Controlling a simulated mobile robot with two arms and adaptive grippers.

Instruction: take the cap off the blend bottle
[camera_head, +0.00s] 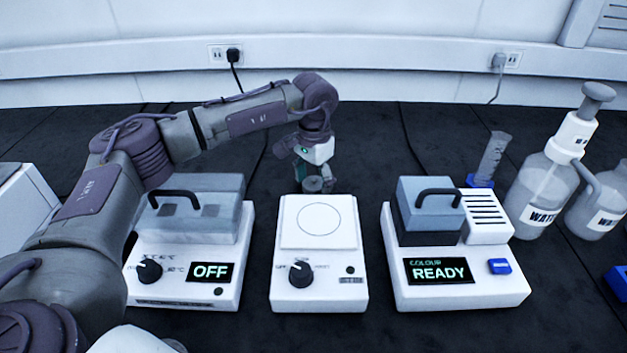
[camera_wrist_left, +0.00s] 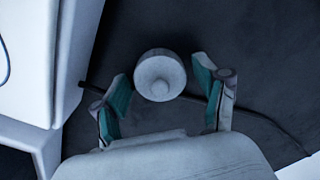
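A round, pale grey cap-like top with a raised centre (camera_wrist_left: 160,76) shows from above in the left wrist view. It is probably the blend bottle's cap, but no label shows. In the head view a small grey round top (camera_head: 313,184) stands just behind the middle white device, which hides what is below it. My left gripper (camera_head: 315,176) points down over it. In the wrist view its two green-padded fingers are spread apart, on either side of the top's near edge, with gaps to it. My right gripper is not in view.
The middle white plate device (camera_head: 320,282) stands directly in front of the gripper. A heater box reading OFF (camera_head: 190,280) is at left, a colour reader reading READY (camera_head: 470,290) at right. Water bottles (camera_head: 540,190) and a cylinder (camera_head: 490,158) stand farther right. A dark cable (camera_wrist_left: 255,115) runs behind.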

